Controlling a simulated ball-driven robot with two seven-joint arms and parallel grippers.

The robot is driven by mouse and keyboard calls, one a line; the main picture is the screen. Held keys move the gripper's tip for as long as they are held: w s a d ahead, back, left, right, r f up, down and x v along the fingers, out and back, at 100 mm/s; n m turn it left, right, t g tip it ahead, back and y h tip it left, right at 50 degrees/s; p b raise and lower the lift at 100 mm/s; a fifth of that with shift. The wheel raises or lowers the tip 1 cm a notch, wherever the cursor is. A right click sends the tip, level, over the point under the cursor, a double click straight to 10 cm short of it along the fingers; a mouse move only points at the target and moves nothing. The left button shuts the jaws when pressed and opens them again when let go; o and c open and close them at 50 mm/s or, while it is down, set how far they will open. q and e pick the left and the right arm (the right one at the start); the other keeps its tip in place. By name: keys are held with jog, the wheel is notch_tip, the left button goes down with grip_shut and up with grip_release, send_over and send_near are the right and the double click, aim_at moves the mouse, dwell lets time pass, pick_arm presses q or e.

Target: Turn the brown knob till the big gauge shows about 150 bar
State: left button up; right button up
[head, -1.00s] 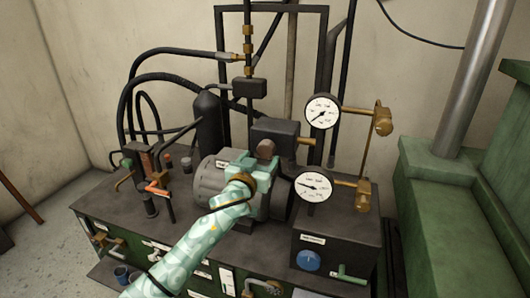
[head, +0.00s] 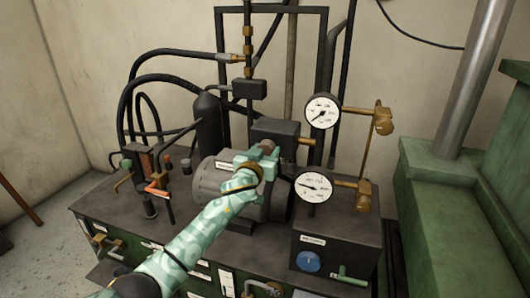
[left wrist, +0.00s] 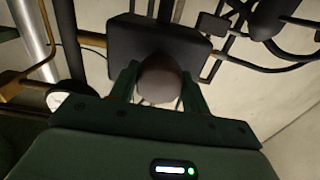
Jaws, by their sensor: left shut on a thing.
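The brown knob (left wrist: 158,79) is on the front of a dark box (head: 276,131). In the left wrist view it sits between the two fingers of my left gripper (head: 262,153), which is shut on it. In the head view the gripper hides part of the knob. Two round white gauges stand to the right: an upper one (head: 322,111) and a lower one (head: 313,187). They look alike in size. The upper needle points to the lower left and the lower needle roughly left. The numbers are too small to read. My right gripper is not in view.
A grey motor (head: 212,181) lies just below and behind my left forearm. Black hoses and a dark cylinder (head: 208,121) stand to the left. A box with a blue knob (head: 308,262) is at the lower right. Brass fittings (head: 382,119) stick out beside the gauges.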

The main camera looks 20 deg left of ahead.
pick_arm(q)
jog(key=shift+m, duration=0.3)
jog(key=m+p, duration=0.1)
jog(key=m, duration=0.3)
jog(key=shift+r+m, duration=0.1)
jog(key=shift+m, duration=0.2)
jog(key=m+p, duration=0.1)
jog(key=m, duration=0.4)
jog(key=shift+m, duration=0.3)
jog(key=m+p, duration=0.1)
jog(key=m, duration=0.4)
jog(key=shift+m+p, duration=0.4)
jog(key=shift+m, duration=2)
jog(key=o, duration=1)
